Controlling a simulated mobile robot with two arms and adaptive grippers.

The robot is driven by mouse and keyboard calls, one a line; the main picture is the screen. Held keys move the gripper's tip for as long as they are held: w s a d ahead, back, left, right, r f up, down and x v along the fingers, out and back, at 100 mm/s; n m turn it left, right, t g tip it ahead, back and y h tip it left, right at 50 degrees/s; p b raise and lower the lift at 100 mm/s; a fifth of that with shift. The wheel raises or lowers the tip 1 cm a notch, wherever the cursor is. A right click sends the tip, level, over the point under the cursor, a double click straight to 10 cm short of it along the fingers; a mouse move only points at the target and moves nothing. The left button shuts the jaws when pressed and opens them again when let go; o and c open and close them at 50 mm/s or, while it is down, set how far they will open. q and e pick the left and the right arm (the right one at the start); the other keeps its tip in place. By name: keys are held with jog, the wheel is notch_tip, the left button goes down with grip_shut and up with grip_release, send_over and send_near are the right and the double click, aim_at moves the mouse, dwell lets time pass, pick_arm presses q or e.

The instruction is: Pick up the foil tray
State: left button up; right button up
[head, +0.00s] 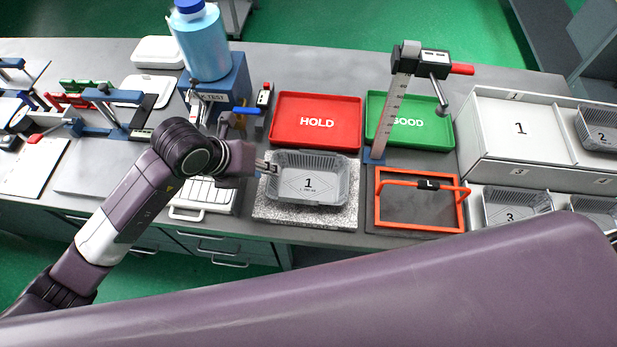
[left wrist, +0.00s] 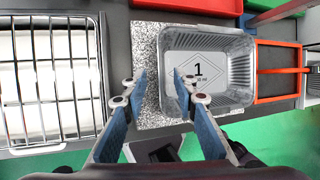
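The foil tray (head: 308,190), silver and marked 1, stands upright on a speckled granite slab (head: 262,212). In the left wrist view the tray (left wrist: 238,62) is right of centre, on the slab (left wrist: 146,45). My left gripper (head: 268,167) is at the tray's left side in the head view. In the left wrist view the left gripper (left wrist: 160,82) is open: one fingertip appears over the slab, the other over the tray, with the tray's left wall between them. I cannot tell whether either finger touches it. My right gripper is not in view.
A red HOLD tray (head: 316,142) and a green GOOD tray (head: 440,130) lie behind. An orange frame (head: 420,228) and an upright gauge (head: 393,110) stand right. A blue bottle (head: 203,45) stands back left. A white divided box (head: 510,170) holds more foil trays.

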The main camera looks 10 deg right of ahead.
pick_arm(q)
jog(key=shift+p+x, duration=0.65)
jog(key=shift+x, duration=1.4)
grip_shut()
